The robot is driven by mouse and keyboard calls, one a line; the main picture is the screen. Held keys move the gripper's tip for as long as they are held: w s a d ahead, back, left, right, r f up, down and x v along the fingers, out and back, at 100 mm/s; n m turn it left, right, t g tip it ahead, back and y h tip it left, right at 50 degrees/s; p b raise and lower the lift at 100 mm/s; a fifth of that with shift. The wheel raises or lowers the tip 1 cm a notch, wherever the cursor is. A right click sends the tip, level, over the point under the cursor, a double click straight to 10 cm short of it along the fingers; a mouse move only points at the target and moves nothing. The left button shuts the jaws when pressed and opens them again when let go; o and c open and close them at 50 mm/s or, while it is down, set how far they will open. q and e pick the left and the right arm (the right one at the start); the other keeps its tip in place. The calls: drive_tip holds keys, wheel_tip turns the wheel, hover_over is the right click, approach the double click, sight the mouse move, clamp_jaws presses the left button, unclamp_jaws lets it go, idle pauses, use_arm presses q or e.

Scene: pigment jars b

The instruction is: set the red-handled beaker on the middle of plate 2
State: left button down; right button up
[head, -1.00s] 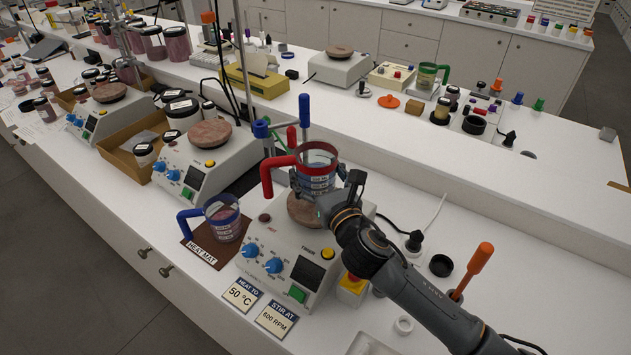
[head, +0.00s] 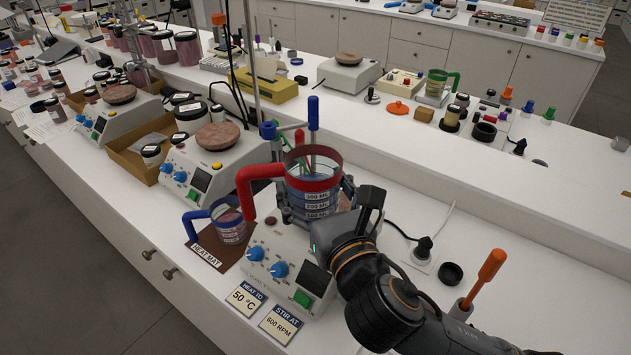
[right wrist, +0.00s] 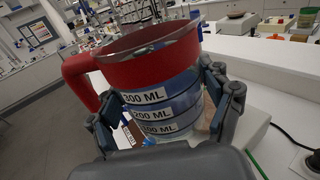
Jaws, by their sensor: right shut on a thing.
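The red-handled beaker (head: 315,186), clear with a red rim band and volume labels, is upright in my right gripper (head: 316,205). Its handle points left in the head view. In the right wrist view the fingers close around the beaker (right wrist: 160,95) from both sides. It is held above the front stirrer hotplate (head: 268,245), whose round top is mostly hidden by beaker and gripper. Two more hotplates, one in the middle (head: 193,172) and one further left (head: 105,128), have bare round tops. I cannot read which is plate 2. My left gripper is not in view.
A blue-handled beaker (head: 229,226) stands on the heat mat (head: 205,247) left of the front hotplate. A stand rod and blue-topped upright tools rise behind the held beaker. An orange-handled tool (head: 488,272) stands at the right. Jars and a cardboard tray (head: 127,150) sit between the left hotplates.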

wheel_tip(320, 180, down, 6)
drive_tip(key=b, duration=0.3)
idle(0.6)
drive_tip(key=shift+s, duration=0.1)
drive_tip(key=shift+s+a+p, duration=0.35)
drive_tip(key=shift+s+a, duration=0.1)
drive_tip(key=shift+s, duration=0.15)
drive_tip(key=s+a+p, duration=0.2)
drive_tip(key=s+a, duration=0.3)
drive_tip(key=s, duration=0.3)
drive_tip(key=shift+a+p, duration=0.15)
drive_tip(key=shift+p, duration=0.15)
drive_tip(key=shift+w, duration=0.1)
